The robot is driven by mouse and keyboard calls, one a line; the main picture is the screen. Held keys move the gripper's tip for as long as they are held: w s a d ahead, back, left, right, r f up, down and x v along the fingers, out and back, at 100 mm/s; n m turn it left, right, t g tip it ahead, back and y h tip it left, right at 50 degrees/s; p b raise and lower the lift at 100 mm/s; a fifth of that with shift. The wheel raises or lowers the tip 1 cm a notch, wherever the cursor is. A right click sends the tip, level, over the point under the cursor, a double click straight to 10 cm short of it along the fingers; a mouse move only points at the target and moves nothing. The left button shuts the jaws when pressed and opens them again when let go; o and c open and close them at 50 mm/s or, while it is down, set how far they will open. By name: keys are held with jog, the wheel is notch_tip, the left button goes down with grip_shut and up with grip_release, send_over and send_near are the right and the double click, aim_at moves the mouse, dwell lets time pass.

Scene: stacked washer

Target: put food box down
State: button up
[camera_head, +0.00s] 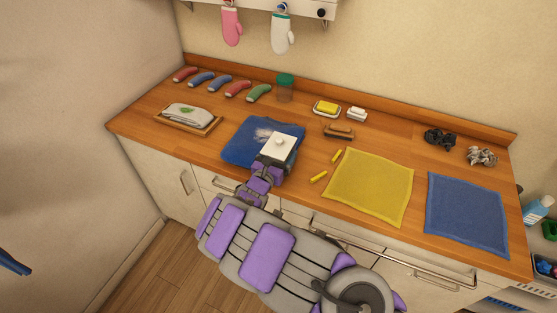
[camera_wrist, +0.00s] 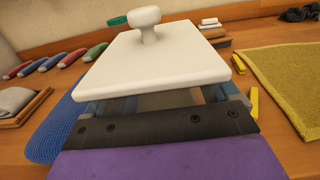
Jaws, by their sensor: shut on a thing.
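The food box is a pale box with a flat white lid (camera_wrist: 150,62) and a round knob on top. In the head view the box (camera_head: 279,147) is over the right part of a blue cloth (camera_head: 238,152) on the wooden counter. My gripper (camera_head: 273,161) is shut on the box from the front. In the wrist view the lid hides most of the box body and the fingertips. The blue cloth (camera_wrist: 55,130) shows at the left below the box. I cannot tell whether the box's base touches the cloth.
A yellow cloth (camera_head: 369,186) and another blue cloth (camera_head: 467,214) lie to the right. Two yellow sticks (camera_head: 319,177) lie between the box and the yellow cloth. A green-lidded jar (camera_head: 285,88) and soap dishes (camera_head: 327,109) stand behind. A wooden tray (camera_head: 215,126) is at left.

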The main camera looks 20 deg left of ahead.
jog(key=c, duration=0.5)
jog(key=shift+o, duration=0.2)
jog(key=shift+r, duration=0.1)
